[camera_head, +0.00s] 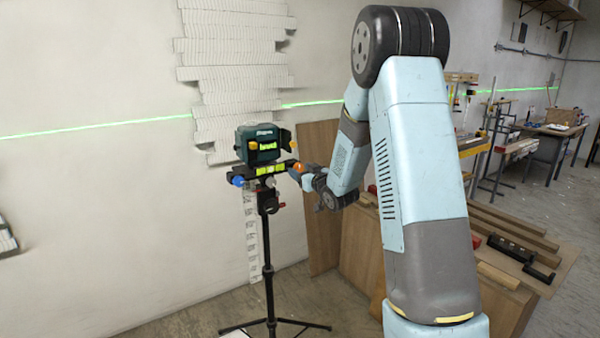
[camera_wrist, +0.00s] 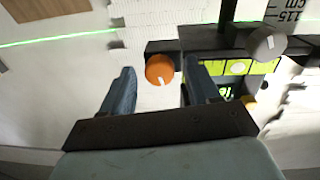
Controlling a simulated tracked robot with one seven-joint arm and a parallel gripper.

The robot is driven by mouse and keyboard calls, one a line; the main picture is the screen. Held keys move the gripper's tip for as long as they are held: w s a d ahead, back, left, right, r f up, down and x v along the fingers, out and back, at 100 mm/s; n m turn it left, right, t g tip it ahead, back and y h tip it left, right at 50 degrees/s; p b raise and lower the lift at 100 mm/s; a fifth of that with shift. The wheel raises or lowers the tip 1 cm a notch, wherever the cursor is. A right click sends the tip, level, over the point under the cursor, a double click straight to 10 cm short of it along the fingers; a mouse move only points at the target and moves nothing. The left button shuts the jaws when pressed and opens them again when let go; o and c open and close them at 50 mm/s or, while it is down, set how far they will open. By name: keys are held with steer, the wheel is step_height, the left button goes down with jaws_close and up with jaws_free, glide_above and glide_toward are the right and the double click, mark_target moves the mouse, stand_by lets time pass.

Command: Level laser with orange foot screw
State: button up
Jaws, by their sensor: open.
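The teal laser (camera_head: 262,143) sits on a dark levelling base on a tripod (camera_head: 267,250). Green-yellow vials (camera_head: 270,169) show below it, and also in the wrist view (camera_wrist: 237,68). The orange foot screw (camera_head: 298,167) is at the base's right end. In the wrist view the orange screw (camera_wrist: 159,69), with a white mark, appears between the two blue fingers of my gripper (camera_wrist: 158,72). The fingers are open, with a gap on both sides of it. A grey foot screw (camera_wrist: 267,43) lies to its right. A blue foot screw (camera_head: 238,181) is at the base's left end.
A green laser line (camera_head: 90,127) runs across the wall, rising to the right. White stacked relief strips (camera_head: 232,75) stand behind the laser. Brown boards (camera_head: 322,190) lean behind my arm. A workbench (camera_head: 553,130) is far right. The tripod legs spread over the floor.

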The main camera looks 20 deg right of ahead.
steer(key=shift+w, duration=0.1)
steer(key=shift+c, duration=0.2)
steer(key=c, duration=1)
steer(key=shift+m, duration=0.3)
steer(key=o, duration=1)
steer(key=shift+o, duration=0.2)
steer(key=v, duration=1.3)
steer(key=shift+s, duration=0.35)
